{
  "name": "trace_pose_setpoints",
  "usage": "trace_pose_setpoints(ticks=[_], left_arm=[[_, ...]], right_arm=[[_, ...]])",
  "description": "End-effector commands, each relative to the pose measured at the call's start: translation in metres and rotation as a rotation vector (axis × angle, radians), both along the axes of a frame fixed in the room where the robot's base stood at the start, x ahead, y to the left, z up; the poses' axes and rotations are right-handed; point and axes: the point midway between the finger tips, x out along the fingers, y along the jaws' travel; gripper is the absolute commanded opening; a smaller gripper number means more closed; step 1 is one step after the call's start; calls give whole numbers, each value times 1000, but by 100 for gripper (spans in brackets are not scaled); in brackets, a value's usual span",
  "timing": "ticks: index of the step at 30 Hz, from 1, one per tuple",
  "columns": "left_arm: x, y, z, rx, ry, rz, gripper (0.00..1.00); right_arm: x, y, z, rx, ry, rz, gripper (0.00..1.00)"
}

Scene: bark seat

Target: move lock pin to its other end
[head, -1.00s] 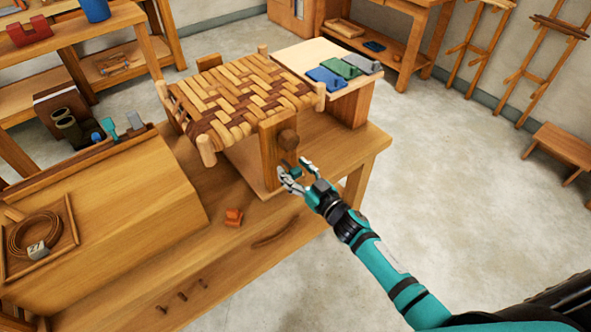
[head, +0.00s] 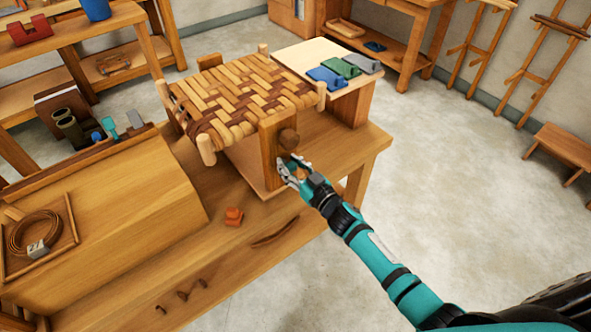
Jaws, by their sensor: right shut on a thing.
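The woven bark seat (head: 238,100) stands on the workbench, with an upright wooden block (head: 268,155) at its near right corner. A round brown knob (head: 288,139) sticks out of that block. My right gripper (head: 288,170) is at the block's right face, just below the knob. It is shut on a small dark green thing, which looks like the lock pin (head: 292,165). The fingers hide most of the pin, so I cannot tell how far it sits in the block. My left gripper is not in view.
A sloped wooden stand (head: 120,215) fills the left.

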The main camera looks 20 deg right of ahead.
Motion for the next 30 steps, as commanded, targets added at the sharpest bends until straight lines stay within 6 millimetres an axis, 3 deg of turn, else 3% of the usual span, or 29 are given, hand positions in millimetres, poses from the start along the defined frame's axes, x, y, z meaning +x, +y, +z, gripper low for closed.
trace_pose_setpoints(ticks=[8, 9, 14, 24, 30], left_arm=[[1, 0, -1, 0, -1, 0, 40], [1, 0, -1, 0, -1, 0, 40], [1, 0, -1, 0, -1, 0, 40], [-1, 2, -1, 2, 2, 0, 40], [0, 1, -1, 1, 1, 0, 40]], right_arm=[[4, 1, 1, -3, -2, -1, 0], [4, 1, 1, -3, -2, -1, 33], [4, 1, 1, -2, -2, -1, 54], [0, 0, 0, -2, -1, 0, 56], [-29, -10, -1, -3, 1, 1, 56]])
